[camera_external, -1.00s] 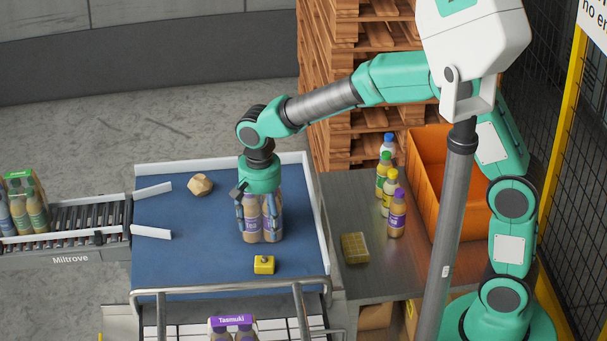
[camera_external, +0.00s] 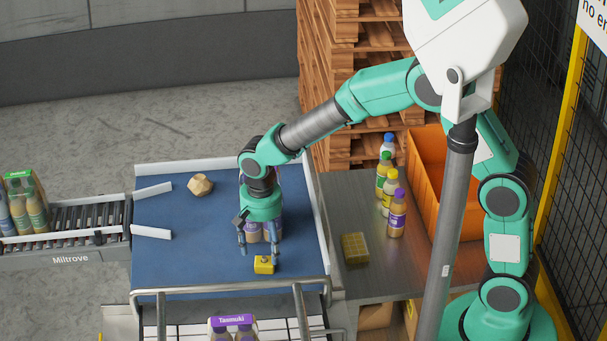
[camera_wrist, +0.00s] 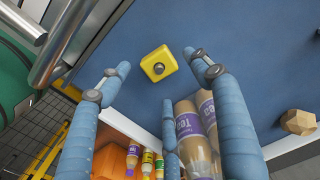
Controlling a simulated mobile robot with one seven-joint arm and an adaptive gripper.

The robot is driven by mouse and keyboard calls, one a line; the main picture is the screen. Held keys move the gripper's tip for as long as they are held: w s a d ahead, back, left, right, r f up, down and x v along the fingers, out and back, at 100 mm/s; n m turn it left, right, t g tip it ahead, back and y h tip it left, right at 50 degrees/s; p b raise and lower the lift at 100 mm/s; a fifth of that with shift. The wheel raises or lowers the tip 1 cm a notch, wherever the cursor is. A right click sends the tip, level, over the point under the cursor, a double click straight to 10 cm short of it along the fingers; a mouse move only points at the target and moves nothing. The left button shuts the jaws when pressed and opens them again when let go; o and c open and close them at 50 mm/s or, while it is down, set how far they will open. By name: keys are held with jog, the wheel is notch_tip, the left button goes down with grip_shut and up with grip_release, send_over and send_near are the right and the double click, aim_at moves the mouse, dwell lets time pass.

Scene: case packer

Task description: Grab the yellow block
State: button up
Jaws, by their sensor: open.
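The yellow block (camera_external: 264,265) is a small yellow piece with a dark round knob on top, lying on the blue surface (camera_external: 180,257) near its front rail. In the wrist view the yellow block (camera_wrist: 159,63) lies a little beyond the fingertips, between their lines. My gripper (camera_external: 260,250) points down above and just behind the block, with its fingers apart and nothing between the tips. In the wrist view my gripper (camera_wrist: 157,62) shows blue-grey fingers spread on both sides. It does not visibly touch the block.
Purple-labelled bottles (camera_wrist: 193,128) stand close behind my gripper. A tan lump (camera_external: 200,185) lies at the back left. White side rails and a metal front rail (camera_external: 230,288) edge the surface. Bottles (camera_external: 397,213) and an orange crate (camera_external: 425,170) stand to the right.

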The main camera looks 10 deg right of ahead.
aim_at(264, 257)
jog(key=shift+f, duration=2.6)
jog(key=shift+c, duration=0.3)
jog(key=c, duration=1.3)
